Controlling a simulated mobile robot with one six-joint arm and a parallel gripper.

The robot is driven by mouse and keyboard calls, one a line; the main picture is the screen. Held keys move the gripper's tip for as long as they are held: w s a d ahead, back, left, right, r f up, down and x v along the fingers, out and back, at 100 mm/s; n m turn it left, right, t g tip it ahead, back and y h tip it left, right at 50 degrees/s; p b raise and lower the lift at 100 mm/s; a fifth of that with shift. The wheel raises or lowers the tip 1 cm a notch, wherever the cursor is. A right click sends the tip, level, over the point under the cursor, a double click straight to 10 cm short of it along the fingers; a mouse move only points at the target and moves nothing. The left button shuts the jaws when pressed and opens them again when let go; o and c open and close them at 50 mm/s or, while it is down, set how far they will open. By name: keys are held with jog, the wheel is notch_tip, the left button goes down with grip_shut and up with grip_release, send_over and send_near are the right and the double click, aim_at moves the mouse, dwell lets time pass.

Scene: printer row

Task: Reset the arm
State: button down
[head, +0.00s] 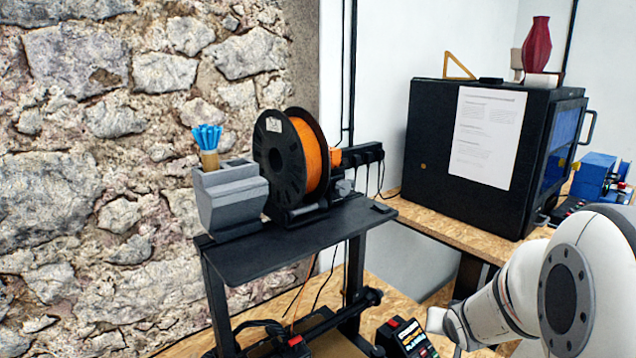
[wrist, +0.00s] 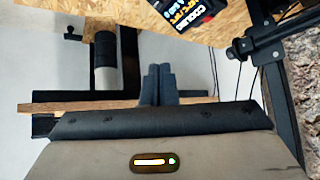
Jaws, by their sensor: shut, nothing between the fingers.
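My gripper (wrist: 158,86) shows in the wrist view as two dark grey fingers pressed together, with nothing between them. In the head view my white arm reaches in from the lower right, folded low in front of the wooden bench. The gripper itself cannot be made out there.
A black shelf (head: 300,240) carries an orange filament spool (head: 280,160) and a grey holder (head: 230,200) with blue items. A black enclosed printer (head: 425,150) stands on the wooden bench (head: 470,230) at right. A stone wall (head: 100,180) closes off the left.

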jog(key=s+a+r+n+g+y, duration=0.1)
jog(key=s+a+r+g, duration=0.1)
jog(key=s+a, duration=0.4)
jog(key=s+a+r+n+g+y, duration=0.1)
jog(key=s+a, duration=0.5)
jog(key=s, duration=0.8)
notch_tip(320, 180, up, 3)
jog(key=n+g, duration=0.1)
jog(key=g, duration=0.1)
jog(key=shift+s+a+r+g, duration=0.2)
jog(key=shift+s+a+g, duration=0.05)
jog(key=shift+a+g, duration=0.05)
